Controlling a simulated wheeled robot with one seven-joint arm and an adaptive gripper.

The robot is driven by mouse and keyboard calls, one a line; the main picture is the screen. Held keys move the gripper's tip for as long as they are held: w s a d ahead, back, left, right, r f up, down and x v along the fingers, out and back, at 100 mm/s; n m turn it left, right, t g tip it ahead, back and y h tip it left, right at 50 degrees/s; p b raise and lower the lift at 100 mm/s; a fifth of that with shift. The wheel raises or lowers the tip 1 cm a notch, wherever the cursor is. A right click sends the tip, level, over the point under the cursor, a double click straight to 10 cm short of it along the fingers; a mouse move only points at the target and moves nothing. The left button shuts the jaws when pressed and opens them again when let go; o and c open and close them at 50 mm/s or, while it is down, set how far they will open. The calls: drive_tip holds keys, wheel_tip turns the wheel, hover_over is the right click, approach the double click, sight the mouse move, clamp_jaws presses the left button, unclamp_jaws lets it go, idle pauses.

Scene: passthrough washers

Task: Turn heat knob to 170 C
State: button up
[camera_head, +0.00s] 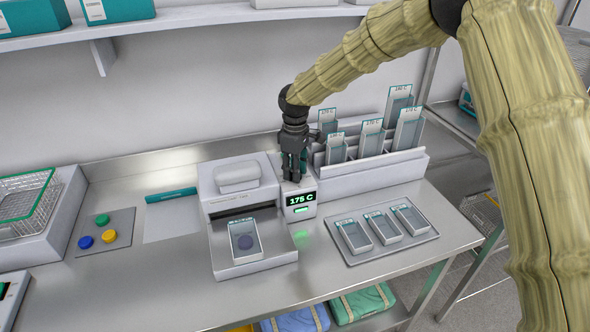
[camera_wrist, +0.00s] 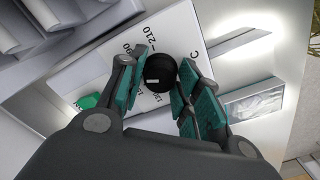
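The heat knob (camera_wrist: 160,72) is a round black knob with a short white mark on a white panel, seen in the wrist view. Printed numbers, 210 among them, ring it, and the mark faces the lower left. My gripper (camera_wrist: 163,76) has its teal-padded fingers on either side of the knob, very close to it; I cannot tell whether both touch. In the head view my gripper (camera_head: 292,178) points down at the top of the small white unit, where the knob is hidden. The unit's display (camera_head: 300,198) reads 175 C, with a green light below.
A white sealer-like machine (camera_head: 238,180) stands directly left, with a tray in front holding a pouch. A rack (camera_head: 385,166) of upright labelled pouches stands close on the right. A grey tray (camera_head: 421,234) with 3 pouches lies at the front right.

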drive_tip(key=o, duration=0.8)
drive_tip(key=shift+w+r, duration=0.15)
drive_tip(key=shift+r, duration=0.05)
drive_tip(key=shift+o, duration=1.3)
drive_tip(key=shift+f, duration=0.1)
wheel_tip(320, 180, up, 12)
